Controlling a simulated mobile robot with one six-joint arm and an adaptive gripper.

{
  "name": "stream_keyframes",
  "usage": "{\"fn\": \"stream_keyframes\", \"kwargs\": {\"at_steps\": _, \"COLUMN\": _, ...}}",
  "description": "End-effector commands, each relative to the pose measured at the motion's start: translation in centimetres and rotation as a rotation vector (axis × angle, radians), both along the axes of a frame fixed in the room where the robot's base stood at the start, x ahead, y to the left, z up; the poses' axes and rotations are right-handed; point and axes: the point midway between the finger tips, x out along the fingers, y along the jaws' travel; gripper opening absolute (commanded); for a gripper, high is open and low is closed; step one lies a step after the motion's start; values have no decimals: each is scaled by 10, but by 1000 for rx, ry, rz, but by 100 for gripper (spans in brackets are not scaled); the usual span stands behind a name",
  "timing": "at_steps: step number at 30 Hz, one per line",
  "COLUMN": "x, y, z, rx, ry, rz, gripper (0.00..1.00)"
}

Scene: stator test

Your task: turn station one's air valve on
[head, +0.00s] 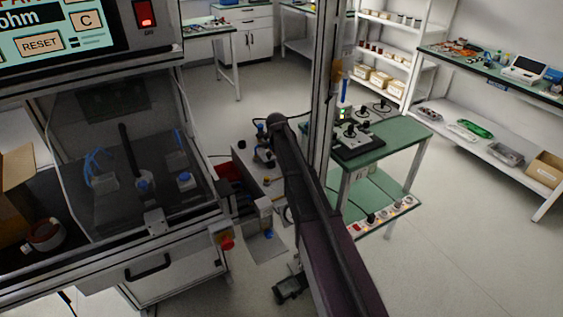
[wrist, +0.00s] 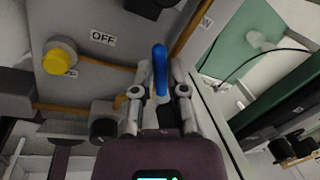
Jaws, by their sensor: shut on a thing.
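The blue valve lever (wrist: 160,66) stands upright in the wrist view, in front of a grey panel (wrist: 112,68) with brass-coloured pipes. My gripper (wrist: 160,92) is shut on the lever's lower part, one finger on each side, and its blue tip sticks out beyond the fingers. An OFF label (wrist: 103,38) is to the left of the lever. Another label (wrist: 205,23), hard to read, is at the upper right. The valve's body is hidden behind my gripper. In the head view my arm hides much of the work area.
A yellow knob (wrist: 57,61) sticks out of the panel at the left. In the head view a green-topped table (head: 402,135) stands right of my arm, and a bench with a clear-fronted enclosure (head: 120,215) stands at the left. Open floor (head: 465,235) lies at the right.

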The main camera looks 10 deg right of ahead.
Motion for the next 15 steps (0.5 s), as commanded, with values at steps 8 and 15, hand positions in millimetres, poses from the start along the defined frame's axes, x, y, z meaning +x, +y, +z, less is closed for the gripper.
{"fn": "stream_keyframes", "kwargs": {"at_steps": 8, "x": 10, "y": -8, "z": 0, "rx": 0, "ry": 0, "rz": -256, "gripper": 0}}
{"fn": "stream_keyframes", "kwargs": {"at_steps": 15, "x": 14, "y": -14, "z": 0, "rx": 0, "ry": 0, "rz": -432, "gripper": 0}}
